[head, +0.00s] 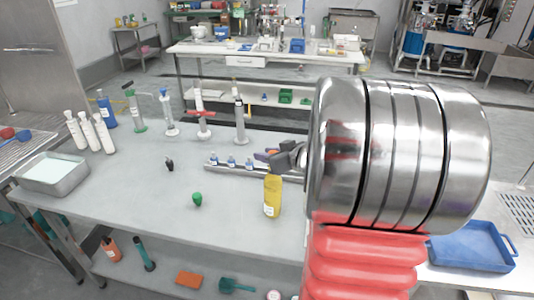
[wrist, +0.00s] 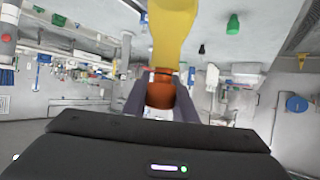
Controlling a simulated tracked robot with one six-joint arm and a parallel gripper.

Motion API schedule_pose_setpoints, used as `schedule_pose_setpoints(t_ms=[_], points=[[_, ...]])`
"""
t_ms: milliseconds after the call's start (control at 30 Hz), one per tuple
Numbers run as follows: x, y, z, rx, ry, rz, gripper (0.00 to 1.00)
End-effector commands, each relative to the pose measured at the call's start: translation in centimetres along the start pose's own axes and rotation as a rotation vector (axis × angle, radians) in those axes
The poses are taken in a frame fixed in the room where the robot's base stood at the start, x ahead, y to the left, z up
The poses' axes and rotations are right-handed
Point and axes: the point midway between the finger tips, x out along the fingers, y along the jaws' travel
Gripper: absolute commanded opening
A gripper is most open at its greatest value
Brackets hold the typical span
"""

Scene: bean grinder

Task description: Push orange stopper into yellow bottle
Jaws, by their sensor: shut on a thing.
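The yellow bottle (head: 272,198) stands upright on the grey table, near the table's right part, with a pale label. In the wrist view the bottle (wrist: 171,30) hangs in from the top, its neck pointing down at my gripper. My gripper (head: 276,156) is just above the bottle in the head view. In the wrist view my gripper (wrist: 160,98) is shut on the orange stopper (wrist: 160,93), which lies between the two dark fingers. The stopper is in line with the bottle's neck and looks to meet it. I cannot tell how deep it sits.
A rack with small blue-capped bottles (head: 232,162) is left of my gripper. A green stopper (head: 197,200) and a black one (head: 169,163) stand on the table. Several tall stands (head: 202,118) line the back. A metal tray (head: 52,174) is at left. The front middle is clear.

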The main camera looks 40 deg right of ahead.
Motion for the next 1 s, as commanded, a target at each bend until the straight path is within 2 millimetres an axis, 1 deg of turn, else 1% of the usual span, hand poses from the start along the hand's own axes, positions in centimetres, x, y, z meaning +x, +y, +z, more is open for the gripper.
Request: schedule_pose_setpoints(t_ms=[900,933,1000], points=[[0.7,0.0,1.6,0.001,-0.002,0.000,0.04],[0.7,0.0,1.6,0.000,-0.002,0.000,0.26],[0.7,0.0,1.5,0.000,-0.002,0.000,0.31]])
